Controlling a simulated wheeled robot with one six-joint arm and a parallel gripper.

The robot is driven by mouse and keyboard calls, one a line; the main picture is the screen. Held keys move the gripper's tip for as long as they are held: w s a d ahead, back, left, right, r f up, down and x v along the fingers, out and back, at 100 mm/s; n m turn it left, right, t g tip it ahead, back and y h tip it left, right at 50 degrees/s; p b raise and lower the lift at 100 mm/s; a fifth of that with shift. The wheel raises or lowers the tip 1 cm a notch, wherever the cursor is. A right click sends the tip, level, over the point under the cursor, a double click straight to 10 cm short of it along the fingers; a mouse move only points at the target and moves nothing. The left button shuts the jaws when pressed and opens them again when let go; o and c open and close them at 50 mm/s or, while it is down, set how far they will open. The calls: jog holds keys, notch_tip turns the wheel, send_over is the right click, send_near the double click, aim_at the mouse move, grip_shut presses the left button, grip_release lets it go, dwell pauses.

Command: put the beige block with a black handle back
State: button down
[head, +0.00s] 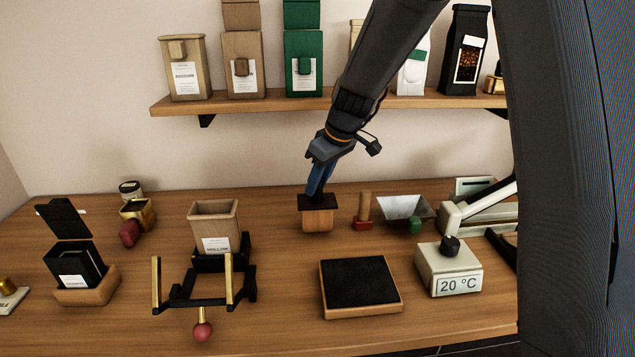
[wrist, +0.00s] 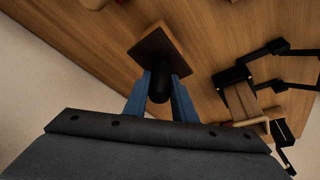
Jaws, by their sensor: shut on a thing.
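The beige block with a black handle (head: 317,222) is upright at the back middle of the table in the head view, with a dark plate on top. In the wrist view its black handle (wrist: 160,84) stands between the two blue fingers, with the dark plate and beige side (wrist: 165,45) beyond. My gripper (head: 318,182) comes down from above and is shut on the handle. I cannot tell whether the block's underside touches the table.
A red-based stamp (head: 363,212) and a metal tray (head: 403,207) stand close on the right. A black-topped wooden pad (head: 360,283) lies in front. An open beige box (head: 214,222) in a black stand is on the left. A dial box (head: 449,270) is at front right.

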aim_at(326, 204)
jog(key=shift+f+b, duration=0.4)
jog(key=shift+f, duration=0.05)
dwell(0.4)
jog(key=c, duration=1.4)
grip_release()
jog(key=shift+b+v, duration=0.8)
jog(key=shift+v, duration=3.1)
